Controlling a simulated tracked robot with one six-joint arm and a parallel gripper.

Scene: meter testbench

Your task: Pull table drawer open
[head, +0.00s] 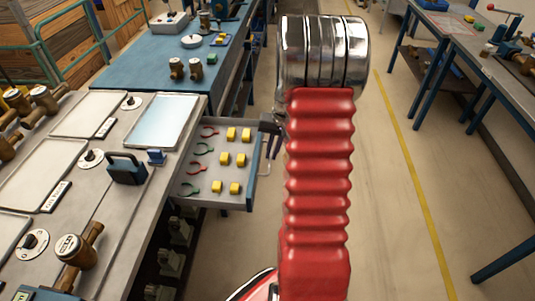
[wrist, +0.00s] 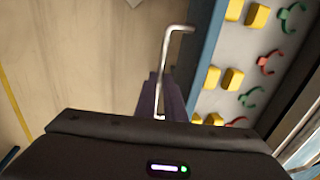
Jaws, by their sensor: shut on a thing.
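The table drawer (head: 217,172) stands out from the right side of the grey table, open, its inside in view. It holds yellow blocks (head: 240,159) and red and green ring-shaped clips (head: 203,149). Its blue front panel (head: 254,180) also shows in the wrist view (wrist: 208,52). A bent metal bar handle (wrist: 165,45) runs along the outside of the front. My gripper (wrist: 161,97) is shut on this handle, with its dark fingers around the bar. In the head view my gripper (head: 269,124) is small and partly hidden by my red arm.
The grey table (head: 110,228) carries flat panels, a dark-handled box (head: 126,168) and brass meters (head: 72,250). A blue workbench (head: 130,55) stands behind it. Another bench (head: 470,45) is at the right. The floor (head: 385,200) between is clear.

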